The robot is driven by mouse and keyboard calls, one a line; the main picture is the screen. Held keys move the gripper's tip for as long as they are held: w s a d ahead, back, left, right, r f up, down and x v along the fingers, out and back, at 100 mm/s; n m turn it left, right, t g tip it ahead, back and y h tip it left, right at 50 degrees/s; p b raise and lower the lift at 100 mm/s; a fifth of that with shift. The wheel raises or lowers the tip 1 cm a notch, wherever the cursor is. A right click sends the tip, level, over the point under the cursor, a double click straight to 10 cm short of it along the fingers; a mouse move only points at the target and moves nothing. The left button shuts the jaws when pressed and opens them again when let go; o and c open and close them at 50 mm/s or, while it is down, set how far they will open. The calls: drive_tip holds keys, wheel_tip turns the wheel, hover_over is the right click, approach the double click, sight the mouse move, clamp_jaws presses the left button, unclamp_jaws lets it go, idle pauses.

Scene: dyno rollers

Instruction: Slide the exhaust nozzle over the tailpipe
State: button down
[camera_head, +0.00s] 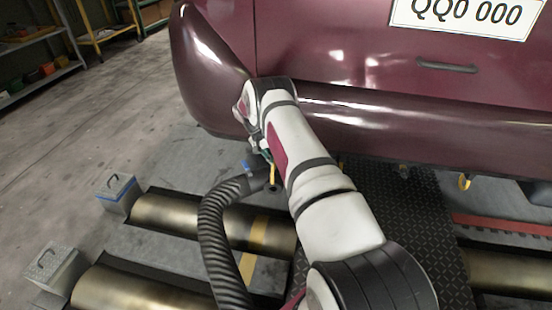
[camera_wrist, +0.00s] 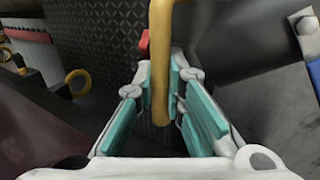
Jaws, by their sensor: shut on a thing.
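My gripper (camera_wrist: 160,90) has teal pads and is shut on the yellow handle (camera_wrist: 160,65) of the exhaust nozzle. The nozzle (camera_wrist: 235,40) is a dark cylinder at the upper right of the wrist view. In the head view, the nozzle (camera_head: 257,178) is at the end of the black corrugated hose (camera_head: 212,225), below the car's rear bumper. The yellow handle also shows there (camera_head: 273,178), mostly behind my arm. My gripper (camera_head: 267,157) is partly hidden by the wrist. I cannot clearly make out the tailpipe; my arm and the bumper cover part of the underside.
The maroon car's bumper (camera_head: 400,125) is close above my wrist. A yellow ring (camera_head: 464,182) hangs below it. Metal rollers (camera_head: 180,215) lie in the floor, with a dark tread plate (camera_head: 405,220) between them. Two small metal boxes (camera_head: 119,193) stand at left.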

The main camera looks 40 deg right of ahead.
drive_tip(key=shift+d+r, duration=0.1)
drive_tip(key=shift+d, duration=0.05)
drive_tip(key=c, duration=1.6)
unclamp_jaws()
